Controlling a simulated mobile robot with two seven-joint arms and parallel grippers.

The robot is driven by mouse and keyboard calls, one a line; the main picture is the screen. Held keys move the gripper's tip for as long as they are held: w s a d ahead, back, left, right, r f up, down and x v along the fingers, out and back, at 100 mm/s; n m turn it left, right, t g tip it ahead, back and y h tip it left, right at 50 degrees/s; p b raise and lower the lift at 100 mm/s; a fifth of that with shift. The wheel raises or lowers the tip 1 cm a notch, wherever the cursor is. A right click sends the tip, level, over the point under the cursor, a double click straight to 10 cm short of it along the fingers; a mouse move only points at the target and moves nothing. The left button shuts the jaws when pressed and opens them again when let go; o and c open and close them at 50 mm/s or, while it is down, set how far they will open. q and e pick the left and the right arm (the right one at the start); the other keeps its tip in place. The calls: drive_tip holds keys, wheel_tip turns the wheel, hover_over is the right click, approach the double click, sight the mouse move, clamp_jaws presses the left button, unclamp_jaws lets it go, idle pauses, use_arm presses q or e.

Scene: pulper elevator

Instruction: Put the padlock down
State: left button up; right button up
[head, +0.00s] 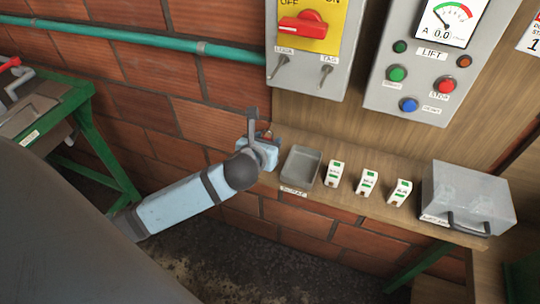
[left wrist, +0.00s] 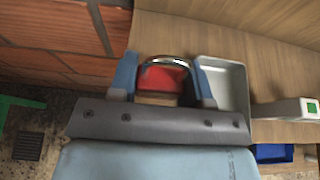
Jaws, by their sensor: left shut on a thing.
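My left gripper (head: 263,143) is shut on the padlock, at the left end of the wooden shelf and just left of the grey tray. In the left wrist view, the padlock (left wrist: 165,80) has a red body and a shiny metal shackle, and sits between the two blue fingers of the left gripper (left wrist: 165,84). In the head view the padlock is mostly hidden by the gripper. I cannot tell whether it touches the shelf. The grey tray (head: 301,168) is open and looks empty; it also shows in the left wrist view (left wrist: 226,86). My right gripper is not in view.
Above hang a yellow switch panel (head: 311,30) and a lift control box (head: 425,75). A brick wall (head: 165,120) lies behind.

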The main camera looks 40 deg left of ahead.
use_arm(q)
drive_tip(key=shift+f, duration=2.2)
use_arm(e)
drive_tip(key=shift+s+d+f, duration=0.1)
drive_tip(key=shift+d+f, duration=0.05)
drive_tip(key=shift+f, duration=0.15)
use_arm(q)
drive_tip(key=shift+f, duration=0.15)
drive_tip(key=o, duration=1)
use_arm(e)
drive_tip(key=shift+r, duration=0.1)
